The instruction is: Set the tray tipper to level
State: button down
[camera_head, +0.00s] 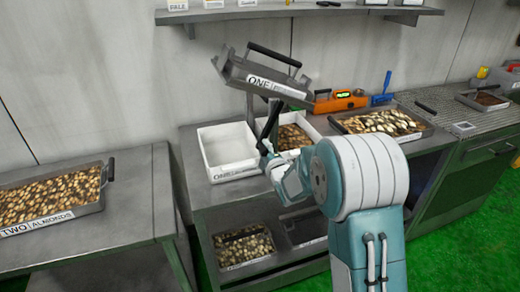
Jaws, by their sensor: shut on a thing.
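The tray tipper (254,105) stands on the middle bench and carries a grey tray (236,70) labelled ONE. The tray is tilted, its right side lower than its left. A black lever (272,120) slants down from the tipper toward my gripper (266,149). My gripper is shut on the lever's lower end. My own arm hides part of the bench and the tipper's right foot. The inside of the tilted tray is mostly out of sight.
A white bin (207,140) sits left below the tipper, and a bin of nuts (318,136) to its right. A tray of almonds (104,196) is on the left bench. An orange scale (340,101) and a blue scoop (383,95) stand behind. A shelf (300,11) spans the wall.

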jog(key=shift+w+d+f+n, duration=0.2)
jog(key=shift+d+f+n, duration=0.1)
jog(key=shift+d+n, duration=0.5)
jog(key=shift+w+d+f+n, duration=0.25)
jog(key=shift+d+f+n, duration=0.1)
jog(key=shift+d+n, duration=0.45)
jog(key=shift+w+d+f+n, duration=0.2)
jog(key=shift+d+f+n, duration=0.1)
jog(key=shift+d+n, duration=0.5)
jog(key=shift+d, duration=0.1)
jog(key=shift+c, duration=0.8)
grip_release()
jog(key=shift+w, duration=0.15)
jog(key=shift+r, duration=0.2)
